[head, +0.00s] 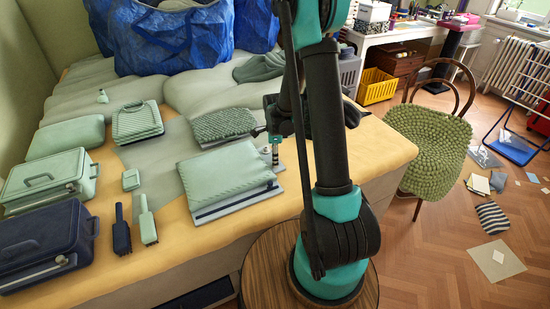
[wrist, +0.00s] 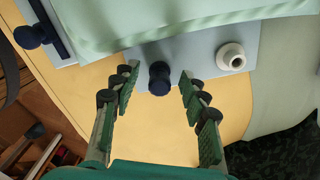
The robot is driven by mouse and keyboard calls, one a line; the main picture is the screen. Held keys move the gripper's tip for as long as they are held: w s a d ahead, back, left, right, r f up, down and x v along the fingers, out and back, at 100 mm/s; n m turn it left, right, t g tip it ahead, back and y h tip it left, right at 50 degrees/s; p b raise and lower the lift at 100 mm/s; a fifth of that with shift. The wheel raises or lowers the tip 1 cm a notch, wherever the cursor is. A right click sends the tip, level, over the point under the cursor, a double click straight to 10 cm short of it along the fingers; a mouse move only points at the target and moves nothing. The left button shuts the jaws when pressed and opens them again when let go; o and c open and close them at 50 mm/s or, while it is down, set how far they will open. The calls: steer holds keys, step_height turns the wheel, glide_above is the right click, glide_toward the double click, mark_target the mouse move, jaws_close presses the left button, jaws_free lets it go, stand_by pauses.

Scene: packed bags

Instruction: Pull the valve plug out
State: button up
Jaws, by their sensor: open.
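A pale green packed bag (head: 225,172) lies on the bed with a blue-grey flap along its edge; in the wrist view the bag (wrist: 190,22) fills the top. A dark blue round knob, which looks like the valve plug (wrist: 160,78), stands on the flap (wrist: 193,62). A white ring-shaped fitting (wrist: 231,57) sits to its right. My gripper (wrist: 157,75) is open, its fingers on either side of the dark knob with gaps on both sides. In the head view my gripper (head: 275,158) is at the bag's right edge, where the knob cannot be made out.
A dark bar with a knob (wrist: 30,36) lies along another bag edge. Green and navy cases (head: 48,180), brushes (head: 147,220) and a ribbed grey-green bag (head: 222,124) lie around. Large blue bags (head: 175,40) stand behind. Yellow bed surface (head: 190,245) in front is clear.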

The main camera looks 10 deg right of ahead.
jaws_close()
steer(key=shift+r, duration=0.15)
steer(key=shift+r, duration=1.65)
